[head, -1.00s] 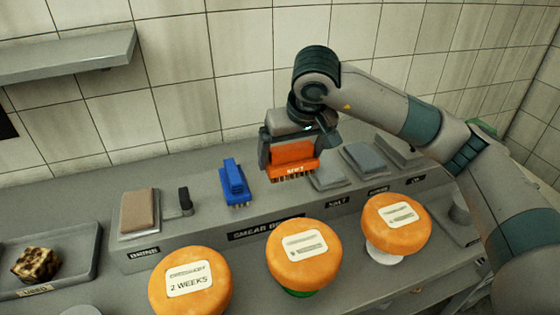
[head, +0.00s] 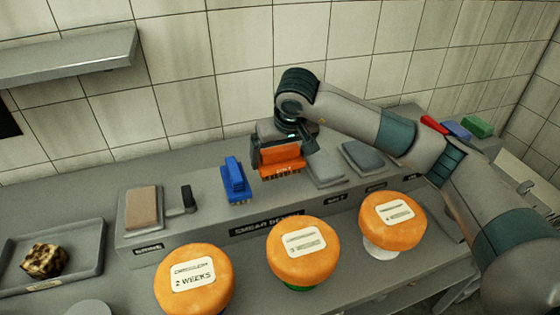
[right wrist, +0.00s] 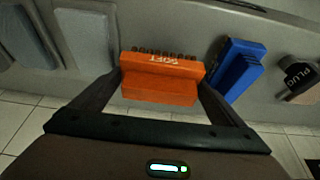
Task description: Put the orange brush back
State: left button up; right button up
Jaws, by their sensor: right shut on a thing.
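The orange brush (head: 282,161) is between the fingers of my right gripper (head: 280,160), which is shut on it. The brush's bristles point down, close to the raised grey ledge (head: 300,197); I cannot tell whether they touch it. In the right wrist view the orange brush (right wrist: 163,78) sits between both fingers, with "SOFT" lettering on it. A blue brush (head: 234,180) stands on the ledge just left of the orange one. It also shows in the right wrist view (right wrist: 236,68). My left gripper is not in view.
Three orange cheese wheels (head: 194,280) stand in front of the ledge. A brown block (head: 142,208) and a dark plug (head: 187,197) lie left of the blue brush. Grey pads (head: 362,158) lie right of my gripper. A tray (head: 85,268) holds a dark, mottled chunk.

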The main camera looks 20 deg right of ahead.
jog(key=shift+f+p, duration=0.5)
jog(key=shift+f, duration=0.75)
jog(key=shift+f, duration=0.15)
jog(key=o, duration=0.7)
